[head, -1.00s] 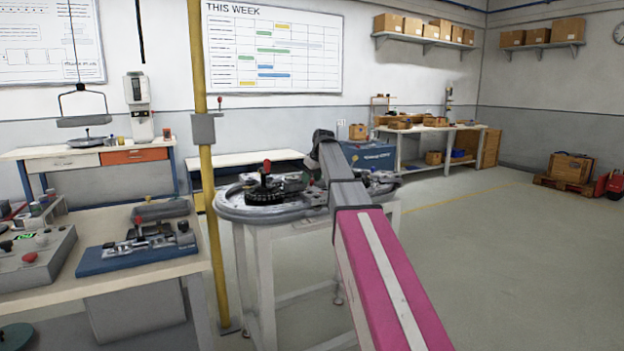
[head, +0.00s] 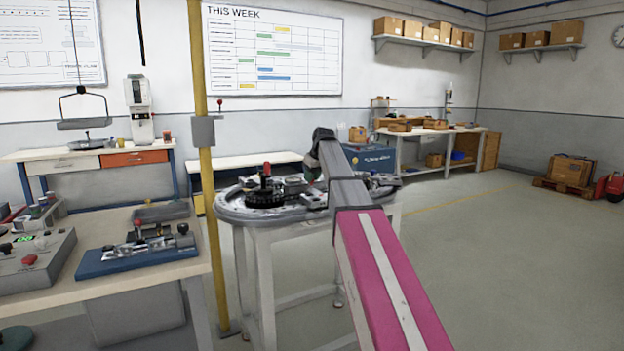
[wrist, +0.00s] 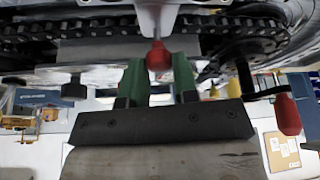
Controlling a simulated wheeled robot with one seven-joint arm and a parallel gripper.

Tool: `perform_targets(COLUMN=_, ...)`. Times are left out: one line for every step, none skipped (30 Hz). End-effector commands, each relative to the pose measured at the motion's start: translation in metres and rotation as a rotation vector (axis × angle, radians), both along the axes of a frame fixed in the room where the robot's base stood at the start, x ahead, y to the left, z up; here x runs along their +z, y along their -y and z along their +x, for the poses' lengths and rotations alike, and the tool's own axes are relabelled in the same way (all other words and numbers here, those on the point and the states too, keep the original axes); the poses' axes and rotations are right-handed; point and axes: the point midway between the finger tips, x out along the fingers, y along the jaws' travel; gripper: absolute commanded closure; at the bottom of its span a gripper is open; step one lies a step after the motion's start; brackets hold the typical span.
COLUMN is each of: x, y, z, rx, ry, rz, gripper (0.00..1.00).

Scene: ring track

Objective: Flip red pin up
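In the wrist view a red rounded knob (wrist: 158,55) hangs at the end of a pale metal piece, at the gap between the green fingers of my gripper (wrist: 158,70). The fingers are apart, with space on both sides of the knob, and I see no clear contact. I cannot tell how far the knob reaches in between them. In the head view my arm reaches over the ring track (head: 235,212), and its end hides that part of the track and the knob. The fingertips are not clear there.
A red-handled crank (wrist: 287,115) stands beside the right finger in the wrist view. A chain (wrist: 70,28) runs behind the knob. In the head view a red-topped handle (head: 266,168) stands on the track's left part. A yellow post (head: 207,190) rises left of it, beside a bench (head: 60,290).

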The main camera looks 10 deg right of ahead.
Motion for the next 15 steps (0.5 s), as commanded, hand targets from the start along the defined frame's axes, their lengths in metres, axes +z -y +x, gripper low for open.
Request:
perform_targets(x=0.002, y=0.0, z=0.001, rx=0.0, ry=0.003, rz=0.001, gripper=0.58)
perform_targets(x=0.002, y=0.0, z=0.001, rx=0.0, ry=0.003, rz=0.001, gripper=0.48)
perform_targets(x=0.002, y=0.0, z=0.001, rx=0.0, ry=0.003, rz=0.001, gripper=0.47)
perform_targets(x=0.002, y=0.0, z=0.001, rx=0.0, ry=0.003, rz=0.001, gripper=0.47)
perform_targets(x=0.002, y=0.0, z=0.001, rx=0.0, ry=0.003, rz=0.001, gripper=0.47)
perform_targets(x=0.002, y=0.0, z=0.001, rx=0.0, ry=0.003, rz=0.001, gripper=0.47)
perform_targets(x=0.001, y=0.0, z=0.001, rx=0.0, ry=0.003, rz=0.001, gripper=0.47)
perform_targets(x=0.001, y=0.0, z=0.001, rx=0.0, ry=0.002, rz=0.0, gripper=0.47)
perform_targets(x=0.001, y=0.0, z=0.001, rx=0.0, ry=0.002, rz=0.0, gripper=0.47)
perform_targets(x=0.002, y=0.0, z=0.001, rx=0.0, ry=0.002, rz=0.0, gripper=0.47)
perform_targets(x=0.002, y=0.0, z=0.001, rx=0.0, ry=0.002, rz=0.0, gripper=0.47)
perform_targets(x=0.004, y=0.0, z=0.0, rx=0.0, ry=0.003, rz=0.001, gripper=0.47)
perform_targets(x=0.005, y=0.001, z=-0.001, rx=0.0, ry=0.003, rz=0.001, gripper=0.47)
perform_targets(x=0.008, y=0.001, z=-0.001, rx=0.0, ry=0.003, rz=0.001, gripper=0.47)
perform_targets(x=0.012, y=0.002, z=-0.003, rx=-0.001, ry=0.004, rz=0.0, gripper=0.47)
